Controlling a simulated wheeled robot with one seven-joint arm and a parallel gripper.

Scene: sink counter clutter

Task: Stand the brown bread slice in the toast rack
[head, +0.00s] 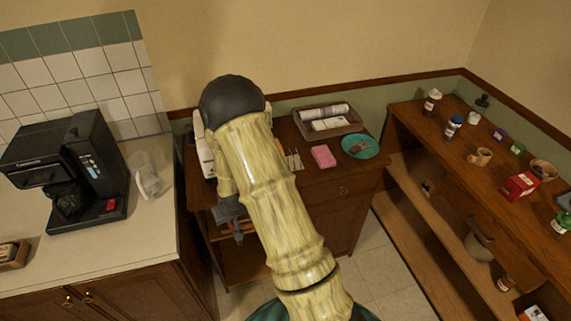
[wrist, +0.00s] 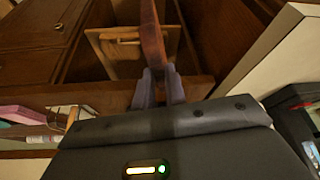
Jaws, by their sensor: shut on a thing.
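My gripper (wrist: 158,88) is shut on the brown bread slice (wrist: 152,38), which shows edge-on and points away from the fingertips in the wrist view. In the head view my gripper (head: 238,232) hangs low beside the arm, in front of the open part of the brown cabinet; the slice is not clear there. A light wooden frame with bars (wrist: 112,36) lies beyond the slice inside the open cabinet, partly hidden by it. I cannot tell for sure whether this frame is the toast rack. The slice overlaps it in the picture; contact cannot be told.
The cabinet top (head: 325,185) holds a pink block (head: 323,156), a teal plate (head: 360,146) and a grey tray (head: 330,122). A coffee maker (head: 65,165) stands on the left counter. Jars and boxes crowd the right shelf unit (head: 450,150). Cabinet walls flank the gripper.

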